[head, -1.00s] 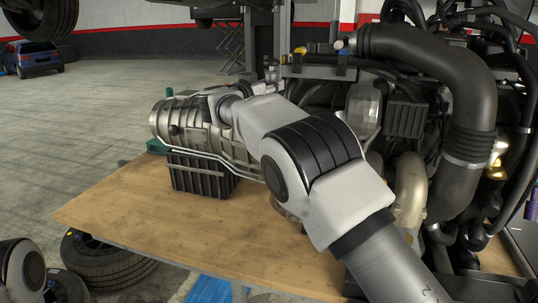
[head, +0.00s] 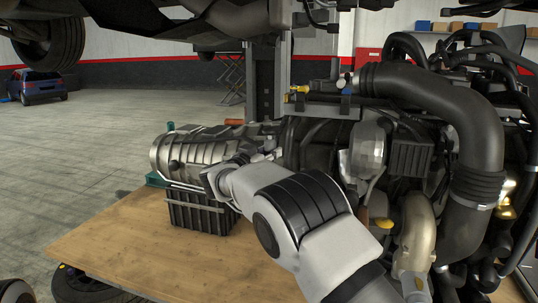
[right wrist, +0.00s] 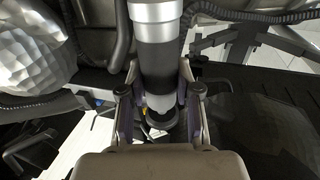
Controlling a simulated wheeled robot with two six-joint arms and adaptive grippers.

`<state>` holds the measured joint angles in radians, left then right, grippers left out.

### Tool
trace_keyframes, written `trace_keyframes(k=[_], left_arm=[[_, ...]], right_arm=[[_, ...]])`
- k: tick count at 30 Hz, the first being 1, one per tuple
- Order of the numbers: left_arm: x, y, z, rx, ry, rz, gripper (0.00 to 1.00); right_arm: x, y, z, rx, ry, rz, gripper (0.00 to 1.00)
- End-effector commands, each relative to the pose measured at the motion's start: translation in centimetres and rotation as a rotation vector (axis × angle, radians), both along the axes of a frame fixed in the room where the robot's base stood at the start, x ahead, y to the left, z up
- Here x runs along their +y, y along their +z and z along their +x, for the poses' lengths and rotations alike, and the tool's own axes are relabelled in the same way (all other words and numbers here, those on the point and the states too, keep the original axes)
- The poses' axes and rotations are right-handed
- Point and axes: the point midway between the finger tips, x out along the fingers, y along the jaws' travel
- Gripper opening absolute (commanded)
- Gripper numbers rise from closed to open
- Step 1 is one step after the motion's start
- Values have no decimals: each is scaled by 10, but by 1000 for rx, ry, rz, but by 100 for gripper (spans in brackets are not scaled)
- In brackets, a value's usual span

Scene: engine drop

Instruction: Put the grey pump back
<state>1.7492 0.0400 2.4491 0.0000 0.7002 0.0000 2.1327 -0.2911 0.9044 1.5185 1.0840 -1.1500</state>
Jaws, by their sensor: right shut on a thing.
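My right gripper (head: 268,156) is beside the engine's left side in the head view, small and partly hidden by my wrist. In the right wrist view its two fingers (right wrist: 160,112) are shut on a dark grey cylinder with a silver band, which I take as the grey pump (right wrist: 157,55). The cylinder runs between the fingers. Its far end is partly hidden, and I cannot tell whether it touches anything there. The pump cannot be made out clearly in the head view.
The large engine (head: 475,125) with black hoses fills the right. A ribbed silver gearbox (head: 190,152) rests on a black crate (head: 200,212) on the wooden table (head: 110,240). Open floor lies to the left, with a tyre (head: 85,285) below the table edge.

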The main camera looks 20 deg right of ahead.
Motion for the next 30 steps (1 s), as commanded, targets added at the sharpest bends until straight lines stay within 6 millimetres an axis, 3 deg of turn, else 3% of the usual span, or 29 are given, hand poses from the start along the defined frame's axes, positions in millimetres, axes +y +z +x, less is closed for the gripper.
trace_keyframes(k=[1, 3, 30], left_arm=[[0, -12, 0, 0, 0, 0, 40], [0, -16, 0, 1, 0, 0, 40], [0, -18, 0, 0, 0, 0, 40]], right_arm=[[0, -18, 0, 9, 1, 4, 0], [0, -21, 0, 9, 1, 4, 0], [0, -28, 0, 9, 2, 3, 0]])
